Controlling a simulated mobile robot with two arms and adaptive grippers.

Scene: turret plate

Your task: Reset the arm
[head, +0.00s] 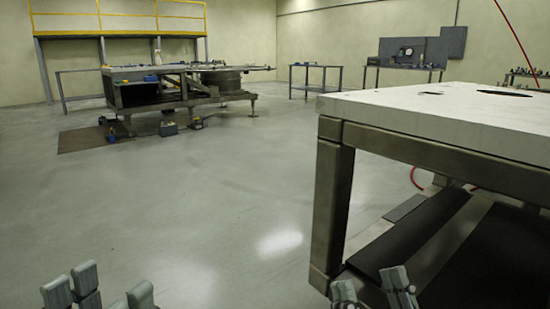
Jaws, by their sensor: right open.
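My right gripper (369,287) is at the bottom edge, right of centre, in front of the near table's leg. Its grey fingers stand apart, open and empty. My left gripper (107,288) is at the bottom left, over bare floor. Its fingertips also stand apart with nothing between them. The lower parts of both grippers are cut off by the frame.
A large table (455,122) with a pale top and metal frame stands close on the right, with dark sheets (425,240) below. A far workbench (145,92) with equipment stands at the back left. The floor (190,210) between is clear.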

